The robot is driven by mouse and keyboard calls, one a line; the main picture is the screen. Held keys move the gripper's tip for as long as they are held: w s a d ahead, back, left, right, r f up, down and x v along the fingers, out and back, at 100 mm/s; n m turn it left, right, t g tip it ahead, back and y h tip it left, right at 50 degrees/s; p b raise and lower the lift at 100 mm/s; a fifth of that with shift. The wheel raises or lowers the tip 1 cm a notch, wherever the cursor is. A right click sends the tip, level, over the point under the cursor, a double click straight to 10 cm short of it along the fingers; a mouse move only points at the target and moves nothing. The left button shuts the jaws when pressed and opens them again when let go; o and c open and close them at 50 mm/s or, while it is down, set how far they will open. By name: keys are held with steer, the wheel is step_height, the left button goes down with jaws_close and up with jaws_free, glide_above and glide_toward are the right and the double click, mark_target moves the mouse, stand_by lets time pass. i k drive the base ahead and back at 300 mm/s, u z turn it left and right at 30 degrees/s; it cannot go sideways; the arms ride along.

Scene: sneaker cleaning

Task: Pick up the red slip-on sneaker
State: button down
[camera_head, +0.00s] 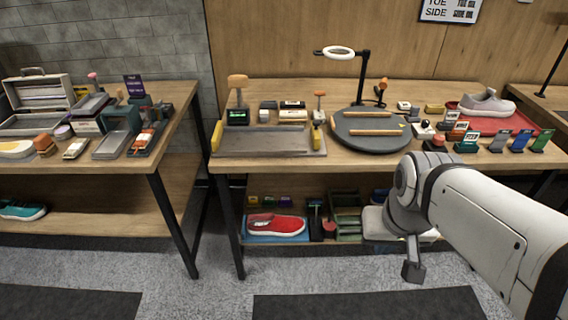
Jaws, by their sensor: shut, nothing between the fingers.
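The red slip-on sneaker (275,224) has a white sole and lies on a blue mat (262,238) on the lower shelf of the middle table. Its toe points right. My gripper (413,272) hangs at the end of my white arm, low in front of the same table, to the right of the sneaker and apart from it. The gripper is small in view; its fingers look shut and empty. My arm covers the right part of the lower shelf.
Small boxes and dark green bins (346,213) stand right of the sneaker. The tabletop (250,168) above holds a tray, a round dark turntable (370,147), a ring lamp and a grey sneaker (487,104). A teal shoe (22,211) lies at far left. The carpet (215,265) in front is clear.

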mark_target(271, 224)
steer(key=z, duration=0.3)
steer(key=k, duration=0.85)
steer(key=u, duration=0.95)
steer(key=i, duration=1)
steer(key=u, duration=0.05)
